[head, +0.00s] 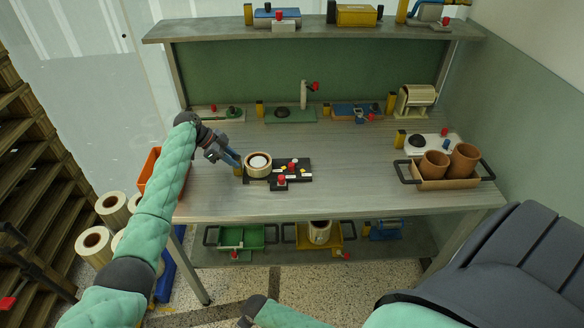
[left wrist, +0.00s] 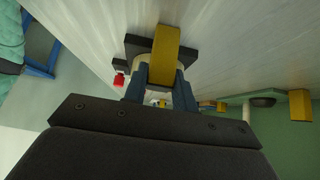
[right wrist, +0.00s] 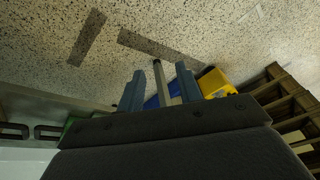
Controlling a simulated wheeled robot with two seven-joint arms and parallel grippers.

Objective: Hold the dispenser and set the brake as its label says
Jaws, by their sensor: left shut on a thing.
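The dispenser (head: 304,177) stands on the table, with a black base, a cream roll (head: 258,165), a red knob (head: 282,179) and small yellow and white marks. Its label is too small to read. My left gripper (head: 234,163) is at its left end, shut on the yellow upright grip (left wrist: 165,50). In the left wrist view the fingers lie on both sides of that grip, and the red knob (left wrist: 118,81) shows to the left. My right gripper (right wrist: 160,88) is low in front of the table, its fingers apart with nothing held between them.
A tray with two brown pots (head: 465,160) stands at the table's right. Several other devices line the back, including a grey-and-green one (head: 290,115). An orange bin (head: 150,168) is at the left. The table's front middle is clear. Trays (head: 240,237) fill the lower shelf.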

